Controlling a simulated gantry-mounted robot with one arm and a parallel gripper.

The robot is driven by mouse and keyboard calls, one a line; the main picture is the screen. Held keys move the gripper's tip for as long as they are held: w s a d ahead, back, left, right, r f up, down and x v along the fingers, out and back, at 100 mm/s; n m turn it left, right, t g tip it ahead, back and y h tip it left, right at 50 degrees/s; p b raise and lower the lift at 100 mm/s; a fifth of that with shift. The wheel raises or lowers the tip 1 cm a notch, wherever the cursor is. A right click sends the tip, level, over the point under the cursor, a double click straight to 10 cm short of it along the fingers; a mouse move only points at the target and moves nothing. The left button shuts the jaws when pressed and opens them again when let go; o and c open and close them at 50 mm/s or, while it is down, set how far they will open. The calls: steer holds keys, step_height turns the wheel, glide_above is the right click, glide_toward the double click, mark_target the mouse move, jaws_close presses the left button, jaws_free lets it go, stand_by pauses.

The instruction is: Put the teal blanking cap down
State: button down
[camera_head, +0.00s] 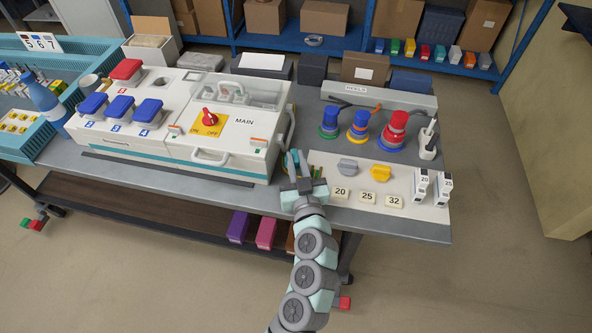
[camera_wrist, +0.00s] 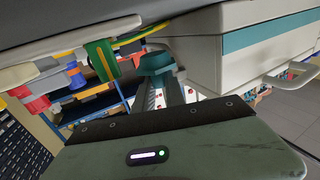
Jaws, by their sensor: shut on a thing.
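My gripper (camera_head: 297,160) is over the grey bench, close to the right end of the white socket box and left of the pale panel. In the wrist view it is shut on the teal blanking cap (camera_wrist: 155,63), held at the fingertips beside the box's side. The cap is small and partly hidden, and I cannot make it out clearly in the head view. I cannot tell whether it touches the bench. The white socket box (camera_head: 208,158) carries blue covers, one red cover and a red main switch.
The pale panel (camera_head: 330,170) right of my gripper holds grey and yellow pieces and numbered labels. Behind it stand green, blue and red plugs (camera_head: 393,128). A box handle (camera_head: 210,158) sticks out at the front. Bare bench (camera_head: 400,225) shows along the front edge.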

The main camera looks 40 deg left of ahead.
mark_target(296, 167)
steer(key=shift+f+b, duration=0.45)
steer(key=shift+f, duration=1.3)
steer(key=shift+f+b, duration=0.2)
steer(key=shift+b, duration=0.1)
steer(key=c, duration=1.7)
jaws_free()
